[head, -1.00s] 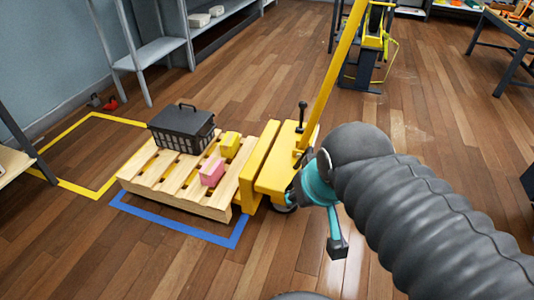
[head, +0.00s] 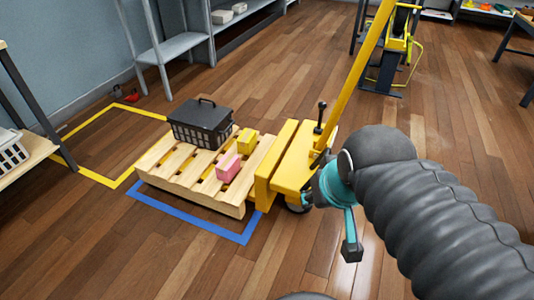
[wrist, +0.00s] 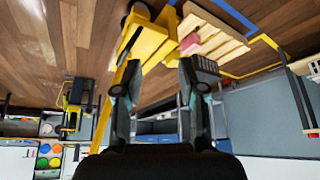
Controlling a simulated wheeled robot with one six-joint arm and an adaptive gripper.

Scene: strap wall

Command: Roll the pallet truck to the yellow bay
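The yellow pallet truck (head: 296,168) stands right of the pallet, its tall yellow handle (head: 356,80) leaning up and right. The wooden pallet (head: 165,163) sits on it, bearing a black crate (head: 201,126), a pink box (head: 228,167) and a yellow box (head: 246,142). The yellow bay (head: 90,175) is a taped outline on the floor left of and behind the pallet. My gripper (head: 345,222) is beside the truck's right side, partly hidden by my arm. In the wrist view its fingers (wrist: 153,78) are apart with nothing held; the truck (wrist: 145,38) shows beyond them.
A blue taped outline (head: 190,222) surrounds the pallet's near side. A grey shelf (head: 165,49) stands by the wall, a table (head: 30,150) at the left edge. A yellow and black stand (head: 388,65) is behind. Floor at the front left is clear.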

